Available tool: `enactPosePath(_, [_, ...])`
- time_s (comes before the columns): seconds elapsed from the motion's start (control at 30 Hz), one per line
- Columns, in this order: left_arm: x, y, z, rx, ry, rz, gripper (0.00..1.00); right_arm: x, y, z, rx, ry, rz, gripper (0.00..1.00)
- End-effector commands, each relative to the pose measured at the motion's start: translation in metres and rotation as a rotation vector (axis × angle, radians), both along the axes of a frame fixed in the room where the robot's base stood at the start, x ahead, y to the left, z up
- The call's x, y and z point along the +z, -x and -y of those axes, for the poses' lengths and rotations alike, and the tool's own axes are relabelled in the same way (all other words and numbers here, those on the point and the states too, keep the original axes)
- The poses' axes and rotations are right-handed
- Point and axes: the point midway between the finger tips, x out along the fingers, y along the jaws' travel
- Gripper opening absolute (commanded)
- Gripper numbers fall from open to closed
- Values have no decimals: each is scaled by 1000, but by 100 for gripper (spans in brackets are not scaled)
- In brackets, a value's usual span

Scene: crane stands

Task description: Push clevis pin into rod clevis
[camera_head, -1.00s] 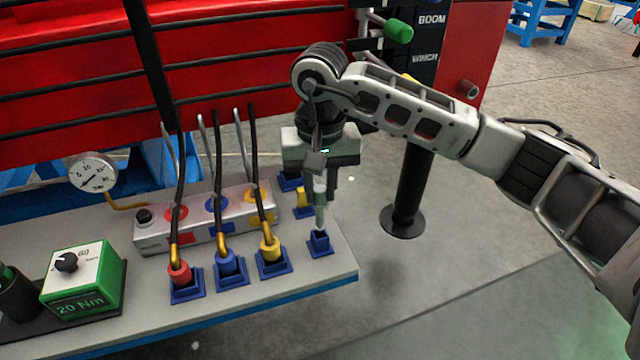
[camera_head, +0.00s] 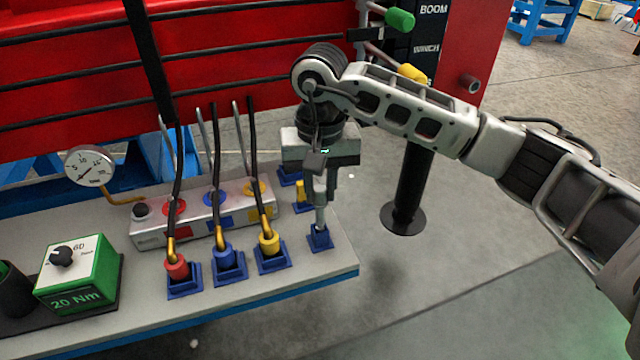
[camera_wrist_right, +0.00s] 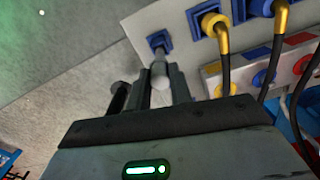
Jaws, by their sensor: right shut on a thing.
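My right gripper (camera_head: 321,196) points down over the right end of the bench. It is shut on a slim grey metal pin (camera_head: 320,216), which is upright. The pin's lower end meets a small blue holder (camera_head: 320,239); how deep it sits cannot be told. In the right wrist view, the pin (camera_wrist_right: 159,70) stands between the two dark fingers (camera_wrist_right: 160,92) and points to the blue holder (camera_wrist_right: 158,41). I cannot make out a rod clevis in either view. My left gripper is out of view.
A gauge (camera_head: 89,166) and green 20 Nm box (camera_head: 78,274) stand farther left. A black post (camera_head: 407,195) stands behind right.

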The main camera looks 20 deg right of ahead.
Motion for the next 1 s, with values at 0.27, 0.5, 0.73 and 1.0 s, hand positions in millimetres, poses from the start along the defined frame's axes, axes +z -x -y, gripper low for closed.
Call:
enactPosePath(0.27, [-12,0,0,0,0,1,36,-13,0,0,-1,-1,1,0])
enactPosePath(0.5, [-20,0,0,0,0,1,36,-23,0,0,-1,-1,1,0])
enactPosePath(0.73, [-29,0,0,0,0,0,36,-32,0,0,0,0,0,0])
enactPosePath(1.0, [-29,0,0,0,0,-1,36,-32,0,0,0,-1,0,46])
